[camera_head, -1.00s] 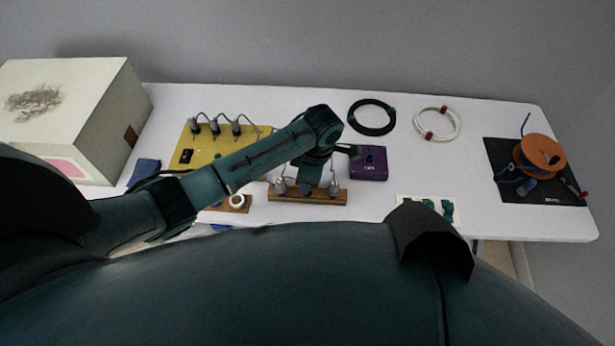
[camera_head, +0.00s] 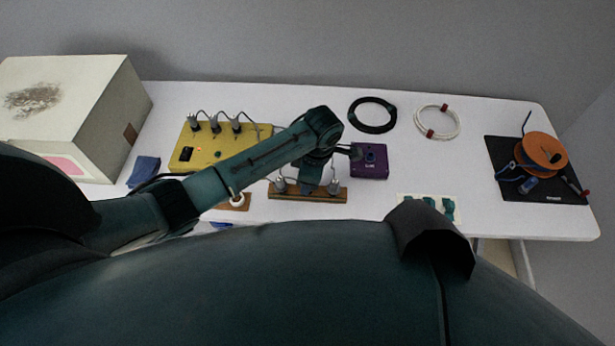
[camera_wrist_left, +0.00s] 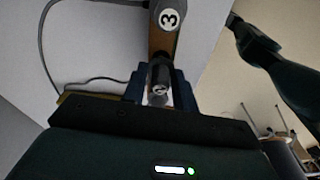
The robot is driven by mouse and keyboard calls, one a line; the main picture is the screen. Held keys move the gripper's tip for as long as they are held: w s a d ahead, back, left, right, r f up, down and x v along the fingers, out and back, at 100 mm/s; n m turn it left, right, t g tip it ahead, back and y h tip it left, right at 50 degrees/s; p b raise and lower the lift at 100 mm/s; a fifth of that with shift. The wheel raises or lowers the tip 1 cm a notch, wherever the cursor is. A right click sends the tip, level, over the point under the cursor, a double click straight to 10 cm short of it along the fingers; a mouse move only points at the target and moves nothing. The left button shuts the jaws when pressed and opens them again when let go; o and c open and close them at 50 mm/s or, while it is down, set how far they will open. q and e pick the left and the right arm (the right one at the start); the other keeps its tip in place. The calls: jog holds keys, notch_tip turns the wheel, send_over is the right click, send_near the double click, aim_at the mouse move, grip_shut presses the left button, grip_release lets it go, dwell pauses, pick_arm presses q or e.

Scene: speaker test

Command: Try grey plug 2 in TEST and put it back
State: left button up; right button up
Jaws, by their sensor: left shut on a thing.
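My left gripper (camera_head: 310,188) is over the middle of a wooden rack (camera_head: 285,195), between two grey plugs, one on the left (camera_head: 280,184) and one on the right (camera_head: 333,187). In the left wrist view the gripper (camera_wrist_left: 159,96) is shut on a grey plug (camera_wrist_left: 159,78), which lines up with the wooden rack. Its number is not readable; a round label "3" (camera_wrist_left: 169,19) shows on the rack beyond it. The gripper hides whether the held plug is seated. A purple box (camera_head: 371,170) with a round socket stands just right of the rack. My right gripper does not show.
A yellow box (camera_head: 205,158) with several cabled grey plugs stands behind left. A white ring on a small wooden base (camera_head: 237,200), a blue cloth (camera_head: 144,170), a large pale box (camera_head: 70,100), cable coils (camera_head: 373,114) and an orange spool (camera_head: 541,153) surround the area.

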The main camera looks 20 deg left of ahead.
pick_arm(q)
jog(key=shift+f, duration=0.3)
jog(key=o, duration=1.2)
jog(key=shift+c, duration=0.2)
jog(key=shift+r, duration=0.1)
jog(key=shift+r+p, duration=0.3)
jog(key=shift+r, duration=3.35)
